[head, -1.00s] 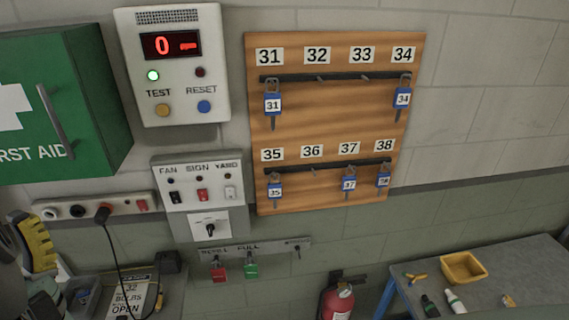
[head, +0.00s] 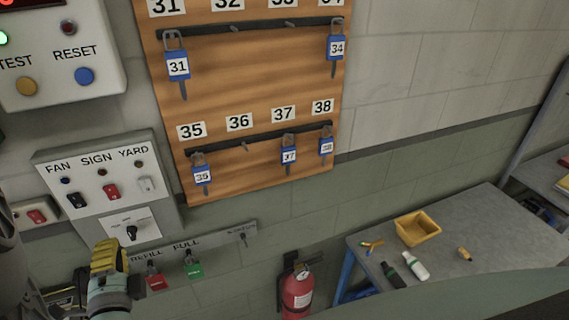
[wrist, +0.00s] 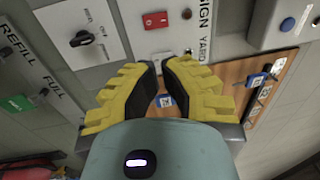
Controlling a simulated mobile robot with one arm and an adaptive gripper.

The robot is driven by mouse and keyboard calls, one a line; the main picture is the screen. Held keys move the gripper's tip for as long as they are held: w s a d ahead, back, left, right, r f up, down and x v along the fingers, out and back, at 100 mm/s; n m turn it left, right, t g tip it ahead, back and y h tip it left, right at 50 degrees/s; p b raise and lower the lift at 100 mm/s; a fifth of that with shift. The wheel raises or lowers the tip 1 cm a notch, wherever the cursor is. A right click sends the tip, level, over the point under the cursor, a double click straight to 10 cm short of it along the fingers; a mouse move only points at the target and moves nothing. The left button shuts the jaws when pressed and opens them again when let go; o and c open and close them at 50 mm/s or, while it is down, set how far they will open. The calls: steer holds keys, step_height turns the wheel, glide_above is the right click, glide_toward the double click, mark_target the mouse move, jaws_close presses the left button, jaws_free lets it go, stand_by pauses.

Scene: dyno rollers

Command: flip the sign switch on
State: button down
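The sign switch (head: 111,191) is a red rocker under the SIGN label, in the middle of the white switch panel (head: 90,172). The small lamp above it looks dark, and I cannot tell which way the rocker is tipped. In the wrist view the red switch (wrist: 155,20) shows at the top, beyond my fingertips. My gripper (head: 108,262) is at the lower left of the head view, below the panel and apart from it. In the wrist view its yellow fingers (wrist: 158,68) are close together with a narrow empty gap. They partly cover the area near the white YARD switch.
The black FAN switch (head: 77,200) and white YARD switch (head: 146,184) flank the red one. A rotary knob (head: 132,232) sits below. A key board (head: 245,90) hangs to the right. A fire extinguisher (head: 297,290) and grey table (head: 460,235) stand at lower right.

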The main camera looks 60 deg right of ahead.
mark_target(115, 190)
steer(key=p+x, duration=0.3)
steer(key=x, duration=1.1)
stand_by(0.3)
steer(key=shift+w+d+r+g+p, duration=0.1)
steer(key=shift+d+r+g+p, duration=0.15)
steer(key=shift+p, duration=0.3)
steer(key=shift+w+d+r+g+y+p, duration=0.15)
steer(key=shift+r+g+y+p, duration=0.35)
steer(key=shift+p, duration=0.6)
steer(key=shift+f+g, duration=0.25)
steer(key=shift+f, duration=0.05)
steer(key=shift+f+b, duration=0.35)
steer(key=shift+w+r, duration=0.1)
steer(key=shift+r, duration=0.05)
